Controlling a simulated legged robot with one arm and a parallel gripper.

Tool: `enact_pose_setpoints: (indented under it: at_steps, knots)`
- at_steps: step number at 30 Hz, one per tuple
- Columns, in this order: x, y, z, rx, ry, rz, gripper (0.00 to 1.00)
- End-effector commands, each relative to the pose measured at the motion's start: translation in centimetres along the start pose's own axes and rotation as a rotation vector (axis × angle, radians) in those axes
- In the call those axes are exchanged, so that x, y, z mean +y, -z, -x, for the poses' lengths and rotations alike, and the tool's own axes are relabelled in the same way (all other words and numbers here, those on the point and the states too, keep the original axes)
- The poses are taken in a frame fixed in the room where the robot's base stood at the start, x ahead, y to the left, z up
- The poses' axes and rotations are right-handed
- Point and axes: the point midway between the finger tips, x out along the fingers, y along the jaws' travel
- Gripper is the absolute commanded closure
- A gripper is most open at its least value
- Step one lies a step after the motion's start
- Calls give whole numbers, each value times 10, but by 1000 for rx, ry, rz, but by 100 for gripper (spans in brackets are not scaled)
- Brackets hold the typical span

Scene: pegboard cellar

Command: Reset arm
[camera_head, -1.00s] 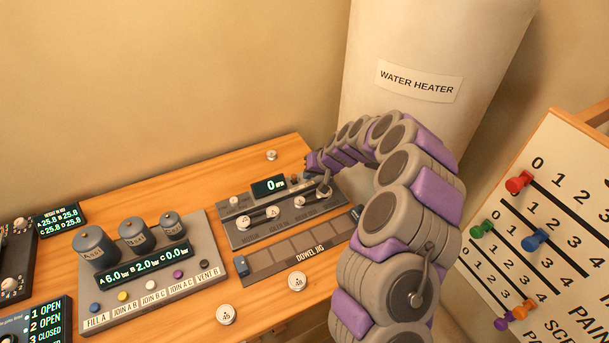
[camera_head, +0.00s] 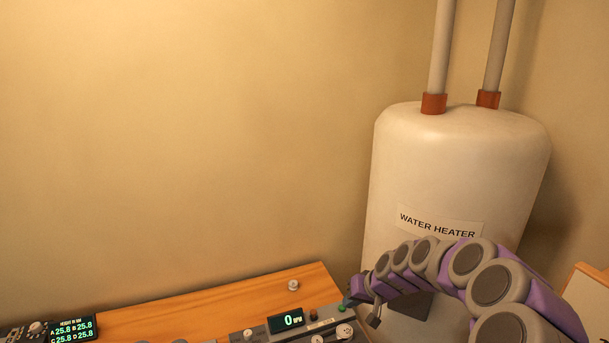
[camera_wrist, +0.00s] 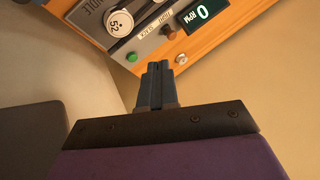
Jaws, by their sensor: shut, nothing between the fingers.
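My gripper (camera_wrist: 156,68) is shut and empty, with its dark fingers together in the wrist view. In the head view my arm reaches in from the lower right, and the gripper end is small, near the right end of the bench. The wrist view shows the fingers pointing toward the edge of a grey control panel (camera_wrist: 150,47), apart from it as far as I can tell. A green button (camera_wrist: 131,58) on that panel is just left of the fingertips.
The white water heater (camera_head: 440,165) stands behind my arm. The wall area at left is clear.

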Motion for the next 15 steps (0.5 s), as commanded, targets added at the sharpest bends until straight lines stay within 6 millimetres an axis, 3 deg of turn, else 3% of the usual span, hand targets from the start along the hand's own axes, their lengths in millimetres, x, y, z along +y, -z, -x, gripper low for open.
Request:
enact_pose_setpoints:
  at_steps: [3, 6, 9, 15]
  knots:
    - [-48, -26, 28, -60, 16, 59, 100]
    - [-80, -54, 52, -115, 10, 101, 100]
    - [-100, -86, 76, -178, -5, 133, 100]
    - [-112, -154, 127, -290, -70, 169, 100]
